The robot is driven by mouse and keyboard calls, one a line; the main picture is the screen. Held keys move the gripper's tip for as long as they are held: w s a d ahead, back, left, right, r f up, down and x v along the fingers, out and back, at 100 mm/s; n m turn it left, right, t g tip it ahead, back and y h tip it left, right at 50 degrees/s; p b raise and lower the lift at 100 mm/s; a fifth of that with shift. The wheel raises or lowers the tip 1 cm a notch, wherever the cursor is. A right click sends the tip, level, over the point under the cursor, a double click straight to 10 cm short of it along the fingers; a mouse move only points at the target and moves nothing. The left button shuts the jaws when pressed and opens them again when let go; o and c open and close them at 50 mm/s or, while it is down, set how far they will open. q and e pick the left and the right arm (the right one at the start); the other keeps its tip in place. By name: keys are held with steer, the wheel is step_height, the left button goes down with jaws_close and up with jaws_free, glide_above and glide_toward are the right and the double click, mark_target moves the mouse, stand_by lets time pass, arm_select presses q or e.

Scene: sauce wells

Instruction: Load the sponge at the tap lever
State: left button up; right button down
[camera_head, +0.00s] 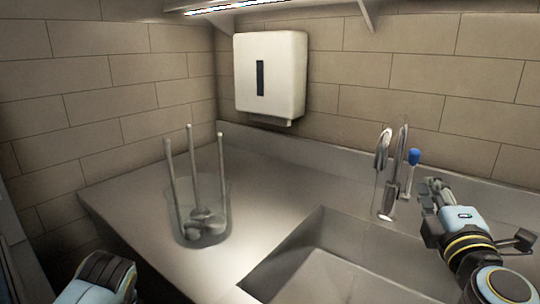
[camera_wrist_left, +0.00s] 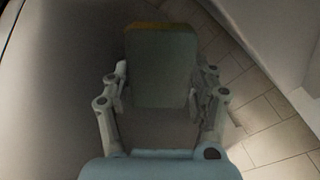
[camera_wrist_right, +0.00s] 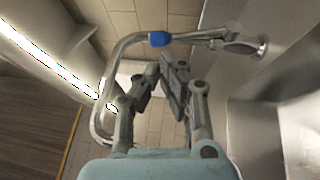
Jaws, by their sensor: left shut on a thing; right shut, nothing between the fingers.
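The tap (camera_head: 387,180) is a chrome arch at the back of the sink, with a blue-tipped lever (camera_head: 414,156). My right gripper (camera_head: 432,187) is shut and empty, just right of the tap. In the right wrist view, the blue lever tip (camera_wrist_right: 160,39) shows just beyond the closed fingertips (camera_wrist_right: 173,75), and I cannot tell if they touch. My left gripper (camera_wrist_left: 162,92) is shut on the sponge (camera_wrist_left: 160,65), a dark grey-green block with a yellowish far edge. The sponge and the left fingers are out of the head view; only part of my left arm shows there.
A sink basin (camera_head: 345,238) is sunk into the steel counter (camera_head: 125,197). A clear jar (camera_head: 203,235) with several thin-handled utensils stands on the counter at left. A white dispenser (camera_head: 285,75) hangs on the tiled wall. The counter between jar and sink is clear.

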mark_target(419, 155)
arm_select(q)
steer(key=shift+r+p, duration=0.4)
steer(key=shift+r, duration=0.15)
arm_select(e)
steer(key=x, duration=0.7)
steer(key=shift+w, duration=0.3)
